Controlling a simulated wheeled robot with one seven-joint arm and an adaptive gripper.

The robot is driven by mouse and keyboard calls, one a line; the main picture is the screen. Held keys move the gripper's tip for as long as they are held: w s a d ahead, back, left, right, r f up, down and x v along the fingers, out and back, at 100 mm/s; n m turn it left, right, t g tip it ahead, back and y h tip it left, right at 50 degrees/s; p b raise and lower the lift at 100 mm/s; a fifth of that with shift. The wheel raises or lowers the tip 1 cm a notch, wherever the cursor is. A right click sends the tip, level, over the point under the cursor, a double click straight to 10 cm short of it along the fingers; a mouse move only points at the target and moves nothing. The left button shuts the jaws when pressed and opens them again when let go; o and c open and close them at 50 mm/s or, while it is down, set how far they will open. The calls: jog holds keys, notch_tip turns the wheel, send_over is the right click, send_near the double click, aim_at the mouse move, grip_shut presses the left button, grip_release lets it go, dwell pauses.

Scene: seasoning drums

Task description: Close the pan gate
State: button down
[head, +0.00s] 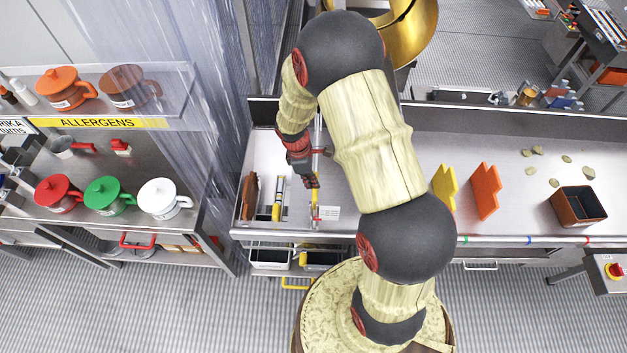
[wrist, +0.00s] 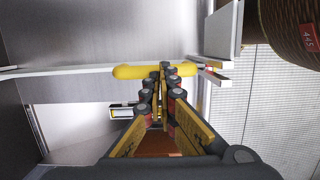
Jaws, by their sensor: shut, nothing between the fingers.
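A yellow handle (wrist: 132,72) lies crosswise at my fingertips in the wrist view, along a thin pale rail (wrist: 70,69). I cannot tell for sure which part is the pan gate. In the head view my gripper (head: 313,184) points down over the left part of the steel counter (head: 345,228), close to a thin upright grey post (head: 318,135). A small yellow piece (head: 314,223) shows just below the gripper at the counter's front.
A yellow-handled tool (head: 277,211) and a brown block (head: 250,195) are left of the gripper. Yellow (head: 445,187) and orange (head: 486,190) pieces and a dark open box (head: 577,206) are to the right. Bins (head: 270,262) sit below the counter. A mug shelf (head: 120,215) stands left.

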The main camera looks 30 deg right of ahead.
jog(key=v, duration=1.3)
jog(key=shift+d+r, duration=0.15)
jog(key=shift+r, duration=0.05)
